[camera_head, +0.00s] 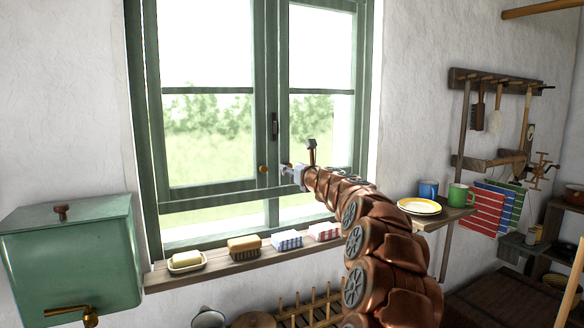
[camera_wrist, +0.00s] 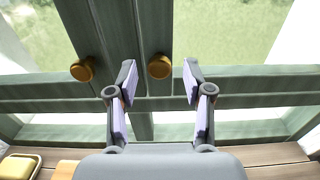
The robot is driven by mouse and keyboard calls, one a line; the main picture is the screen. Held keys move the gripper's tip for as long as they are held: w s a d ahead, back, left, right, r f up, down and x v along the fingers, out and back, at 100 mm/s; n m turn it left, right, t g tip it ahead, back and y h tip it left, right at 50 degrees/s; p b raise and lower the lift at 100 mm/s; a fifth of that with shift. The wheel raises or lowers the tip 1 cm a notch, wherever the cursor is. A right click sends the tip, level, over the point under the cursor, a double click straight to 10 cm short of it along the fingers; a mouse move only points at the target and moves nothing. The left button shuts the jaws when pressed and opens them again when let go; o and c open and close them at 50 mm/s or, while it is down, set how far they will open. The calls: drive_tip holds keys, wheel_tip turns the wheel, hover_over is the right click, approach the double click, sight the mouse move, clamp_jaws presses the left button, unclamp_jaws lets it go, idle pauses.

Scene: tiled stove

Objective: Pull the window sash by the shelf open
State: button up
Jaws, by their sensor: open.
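The green-framed window has two sashes, and both look shut. The right sash (camera_head: 322,91) is the one nearer the shelf (camera_head: 440,214). In the wrist view two brass knobs sit by the meeting stiles, a left knob (camera_wrist: 82,70) and a right knob (camera_wrist: 159,66). The left knob (camera_head: 263,169) also shows in the head view. My gripper (camera_wrist: 158,80) is open and empty, pointing at the window. The right knob appears between its fingertips; I cannot tell whether they reach around it. In the head view my gripper (camera_head: 287,170) is at the sash's lower left corner.
A green tank (camera_head: 75,255) hangs at left. The shelf holds a plate (camera_head: 419,206) and two mugs (camera_head: 458,195), close to my arm's right.

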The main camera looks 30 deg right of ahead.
drive_tip(key=shift+w, duration=0.2)
clamp_jaws()
idle(0.5)
